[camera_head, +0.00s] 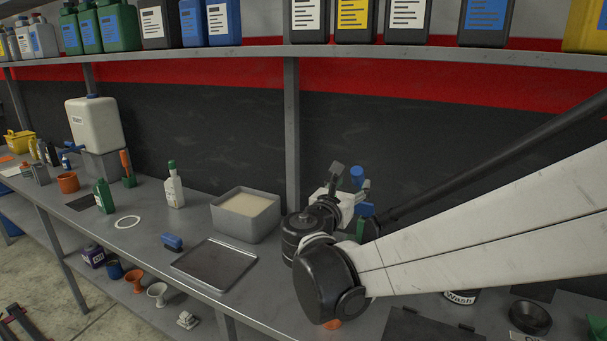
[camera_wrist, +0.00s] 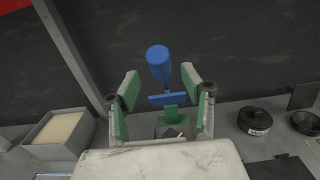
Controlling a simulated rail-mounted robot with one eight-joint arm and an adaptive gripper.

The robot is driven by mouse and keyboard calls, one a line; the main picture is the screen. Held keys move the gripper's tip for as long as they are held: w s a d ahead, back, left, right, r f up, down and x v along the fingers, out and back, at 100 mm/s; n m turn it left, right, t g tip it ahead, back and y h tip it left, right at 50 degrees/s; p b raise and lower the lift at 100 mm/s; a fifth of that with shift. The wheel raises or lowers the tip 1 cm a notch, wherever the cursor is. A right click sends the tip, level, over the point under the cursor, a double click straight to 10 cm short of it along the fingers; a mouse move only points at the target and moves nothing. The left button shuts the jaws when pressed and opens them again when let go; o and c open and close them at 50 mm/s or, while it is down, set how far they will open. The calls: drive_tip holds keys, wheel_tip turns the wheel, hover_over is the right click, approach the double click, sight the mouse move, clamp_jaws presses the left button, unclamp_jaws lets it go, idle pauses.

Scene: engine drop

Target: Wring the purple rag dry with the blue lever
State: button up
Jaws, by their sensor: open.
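The blue lever (camera_wrist: 158,62) stands up with a thick round grip on a thin stem, above a blue bar and a green part (camera_wrist: 173,113) of the wringer. In the head view the lever (camera_head: 357,174) shows just past my wrist. My gripper (camera_wrist: 159,73) is open, with one green-padded finger on each side of the lever. The fingers appear apart from the grip; depth is hard to judge. In the head view my gripper (camera_head: 350,179) is partly hidden by my arm. I cannot make out the purple rag; the lower wringer is largely hidden.
A grey bin of pale material (camera_head: 246,211) stands left of my gripper, behind a flat metal tray (camera_head: 214,265). A black container labelled Wash (camera_wrist: 255,120) and a dark round dish (camera_head: 530,317) are to the right. A post (camera_head: 292,130) rises behind the bench.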

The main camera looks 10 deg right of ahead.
sight(355, 180)
drive_tip(key=shift+x, duration=2.6)
drive_tip(key=shift+c, duration=0.2)
clamp_jaws()
